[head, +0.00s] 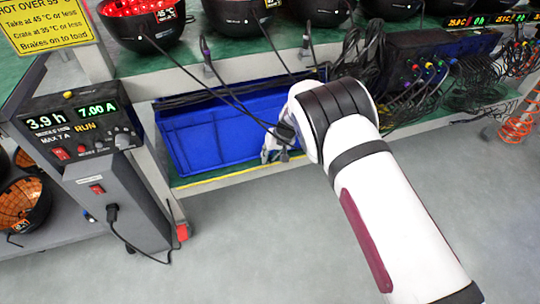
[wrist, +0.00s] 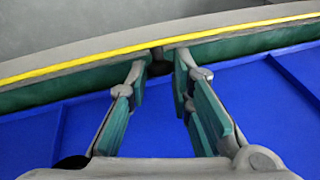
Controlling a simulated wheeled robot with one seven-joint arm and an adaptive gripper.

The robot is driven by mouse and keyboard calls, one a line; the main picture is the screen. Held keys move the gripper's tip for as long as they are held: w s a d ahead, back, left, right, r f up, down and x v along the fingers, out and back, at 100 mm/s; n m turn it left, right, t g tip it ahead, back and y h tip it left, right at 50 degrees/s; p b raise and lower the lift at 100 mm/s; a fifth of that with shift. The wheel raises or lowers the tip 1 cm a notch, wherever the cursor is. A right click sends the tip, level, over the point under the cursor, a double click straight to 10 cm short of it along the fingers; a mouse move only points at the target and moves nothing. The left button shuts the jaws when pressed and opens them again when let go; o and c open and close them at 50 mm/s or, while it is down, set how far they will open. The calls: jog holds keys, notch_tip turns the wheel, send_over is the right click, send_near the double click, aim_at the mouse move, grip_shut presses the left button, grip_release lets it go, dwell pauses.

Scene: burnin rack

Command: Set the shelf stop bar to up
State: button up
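The shelf stop bar (wrist: 80,64) shows in the wrist view as a long grey strip with a yellow stripe, running across the top along the shelf's front edge. In the head view its yellow line (head: 222,176) runs low along the front of the lower shelf, below the blue crate (head: 215,130). My gripper (wrist: 160,66) points at the bar, its two fingers apart. A small dark piece (wrist: 160,60) shows between the fingertips at the bar; I cannot tell whether the pads touch it. In the head view my gripper (head: 275,155) is at the crate's right front, partly hidden by my wrist.
A power unit (head: 85,130) with a lit display stands left of the crate. Black bowls (head: 140,27) and hanging cables (head: 210,70) are above it. A cable panel (head: 425,70) is at right. The grey floor in front is clear.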

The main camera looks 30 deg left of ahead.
jog(key=o, duration=0.4)
jog(key=shift+r, duration=0.1)
jog(key=v, duration=1.1)
jog(key=shift+d+r, duration=0.1)
jog(key=shift+r, duration=0.3)
